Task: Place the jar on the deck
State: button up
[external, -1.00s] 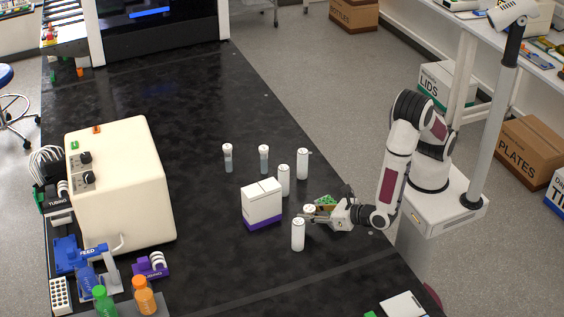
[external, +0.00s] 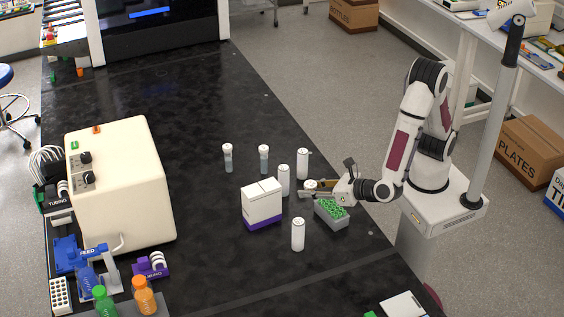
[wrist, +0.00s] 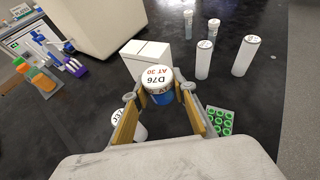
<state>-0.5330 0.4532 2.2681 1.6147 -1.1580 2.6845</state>
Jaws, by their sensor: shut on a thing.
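The jar (wrist: 157,80) has a white lid marked "D76 AT 30" and a blue body in the wrist view. My gripper (wrist: 159,96) is shut on it, with one finger on each side. In the external view, my gripper (external: 314,191) holds the jar (external: 310,184) above the bench, to the right of the white carton. The jar's lower part is hidden there. The black bench top (external: 200,130) is the broad surface below; no separate part is clearly marked as a deck.
A white carton with a purple base (external: 262,205) stands just left of the jar. White bottles (external: 284,180) (external: 302,164) (external: 298,235) stand around my gripper. A green-topped rack (external: 331,212) sits below it.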

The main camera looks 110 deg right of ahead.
aim_at(310, 183)
notch_tip(310, 183, up, 6)
jog(key=shift+f, duration=0.1)
jog(key=w+d+m+g+h, duration=0.15)
jog(key=w+d, duration=0.25)
jog(key=d, duration=1)
jog(key=w+d+m+g, duration=0.2)
jog(key=w+d, duration=0.3)
jog(key=d, duration=0.8)
jog(key=s+d+m+g, duration=0.1)
jog(key=s+d, duration=0.2)
jog(key=d, duration=0.7)
jog(key=s+d+m+g+h, duration=0.1)
jog(key=s+d, duration=0.2)
jog(key=d, duration=0.7)
jog(key=s+d+g, duration=0.1)
jog(key=s+d, duration=0.3)
jog(key=d, duration=0.6)
notch_tip(310, 183, down, 11)
jog(key=shift+w, duration=0.3)
jog(key=shift+f+t, duration=0.15)
jog(key=shift+t, duration=0.1)
jog(key=shift+f, duration=3.05)
